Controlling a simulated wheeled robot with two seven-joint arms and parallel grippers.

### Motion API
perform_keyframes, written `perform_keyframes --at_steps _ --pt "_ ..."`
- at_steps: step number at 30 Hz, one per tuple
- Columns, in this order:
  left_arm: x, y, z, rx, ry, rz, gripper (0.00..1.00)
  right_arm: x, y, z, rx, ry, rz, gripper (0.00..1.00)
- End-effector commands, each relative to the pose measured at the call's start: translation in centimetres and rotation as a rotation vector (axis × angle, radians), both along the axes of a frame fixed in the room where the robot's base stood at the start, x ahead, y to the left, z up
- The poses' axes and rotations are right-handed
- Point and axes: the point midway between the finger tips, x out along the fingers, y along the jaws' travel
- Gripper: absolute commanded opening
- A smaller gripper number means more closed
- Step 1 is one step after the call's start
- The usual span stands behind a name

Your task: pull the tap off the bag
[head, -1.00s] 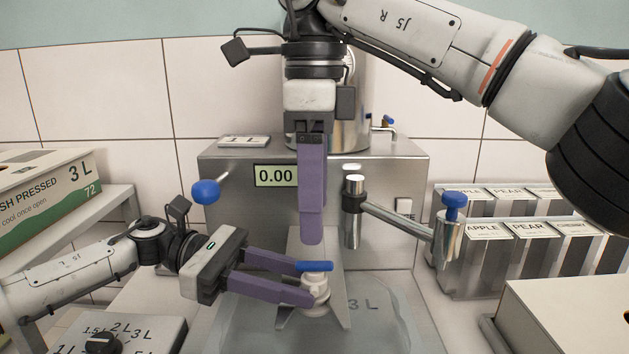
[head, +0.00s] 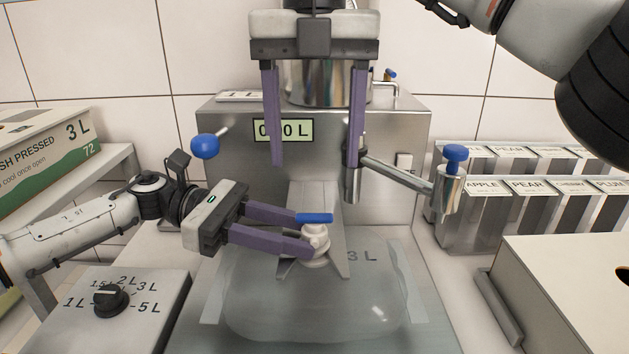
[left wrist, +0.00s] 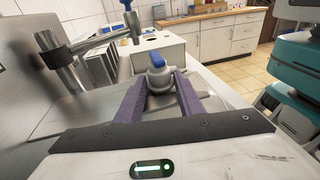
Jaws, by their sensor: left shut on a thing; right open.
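The tap, off-white with a blue handle (head: 314,218), stands on the neck of the clear bag (head: 290,310), which lies flat and is marked 3 L. A grey forked holder (head: 318,195) surrounds the neck. My left gripper (head: 309,236) is shut on the tap from the left, with purple fingers on either side of it. In the left wrist view the tap (left wrist: 159,79) sits between the fingertips. My right gripper (head: 316,158) is open and empty above the holder, fingers pointing down and wide apart. Whether the tap is still seated in the neck I cannot tell.
Behind is a steel filling machine (head: 225,140) with a 0.00 L display. Its swing arm with a blue knob (head: 456,153) reaches right. A dial box (head: 150,300) is at the front left, a juice carton (head: 45,165) at the left, and labelled bins (head: 480,215) at the right.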

Motion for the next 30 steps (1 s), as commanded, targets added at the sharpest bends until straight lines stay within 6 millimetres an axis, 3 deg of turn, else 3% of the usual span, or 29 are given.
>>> perform_keyframes --at_steps 15,21,30 --pt "0.0 0.0 0.0 0.001 0.0 0.0 0.0 -0.1 -0.1 -9.0 -0.001 0.003 0.003 0.62" --pt "0.0 0.0 0.0 0.001 0.0 0.0 0.0 -0.1 0.0 -10.7 0.001 0.002 0.003 0.62" --pt "0.0 0.0 0.0 0.001 0.0 0.0 0.0 0.0 0.0 -11.0 0.001 0.001 0.003 0.62"
